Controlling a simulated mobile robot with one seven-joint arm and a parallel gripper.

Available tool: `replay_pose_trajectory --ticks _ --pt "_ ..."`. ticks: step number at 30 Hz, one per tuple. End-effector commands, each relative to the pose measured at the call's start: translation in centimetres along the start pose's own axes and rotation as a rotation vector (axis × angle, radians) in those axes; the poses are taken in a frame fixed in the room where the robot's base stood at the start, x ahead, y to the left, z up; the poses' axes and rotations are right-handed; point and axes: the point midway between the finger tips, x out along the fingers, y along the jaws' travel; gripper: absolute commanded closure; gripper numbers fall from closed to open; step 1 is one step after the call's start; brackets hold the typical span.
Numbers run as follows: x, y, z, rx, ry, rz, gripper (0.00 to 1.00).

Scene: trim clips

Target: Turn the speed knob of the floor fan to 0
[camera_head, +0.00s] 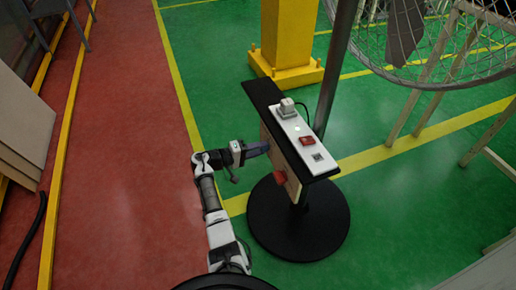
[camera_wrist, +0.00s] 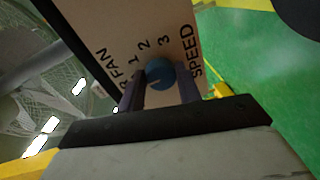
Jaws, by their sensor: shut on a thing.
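The speed knob (camera_wrist: 160,72) is a round blue-grey knob on a pale panel (camera_wrist: 120,28) printed FAN, SPEED and 1, 2, 3. A 0 mark does not show, and I cannot tell which number the knob points to. My gripper (camera_wrist: 160,88) has one finger on each side of the knob and is shut on it. In the head view my gripper (camera_head: 264,148) reaches the panel side of the fan's control box (camera_head: 270,129) from the left and hides the knob. The floor fan's caged head (camera_head: 445,45) is at the upper right.
A red knob or button (camera_head: 280,177) sits lower on the panel. The box top carries a white strip with a plug (camera_head: 287,107) and a red switch (camera_head: 307,141). A round black base (camera_head: 300,235) stands below. A yellow post (camera_head: 288,40) stands behind.

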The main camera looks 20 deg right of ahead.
Motion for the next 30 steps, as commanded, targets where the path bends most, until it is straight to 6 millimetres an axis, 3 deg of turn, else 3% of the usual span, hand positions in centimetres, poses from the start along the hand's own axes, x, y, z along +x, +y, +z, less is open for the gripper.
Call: replay_pose_trajectory --ticks 12,13,17,26,30 --pt "-0.1 -0.1 0.0 -0.009 0.002 0.0 0.89" --pt "-0.1 -0.1 0.0 -0.009 0.002 0.0 0.62" --pt "-0.1 -0.1 0.0 -0.008 0.001 0.0 0.45" --pt "-0.2 0.0 0.0 -0.007 0.001 0.0 0.45" --pt "-1.5 -0.1 -0.1 -0.007 0.002 0.0 0.45"
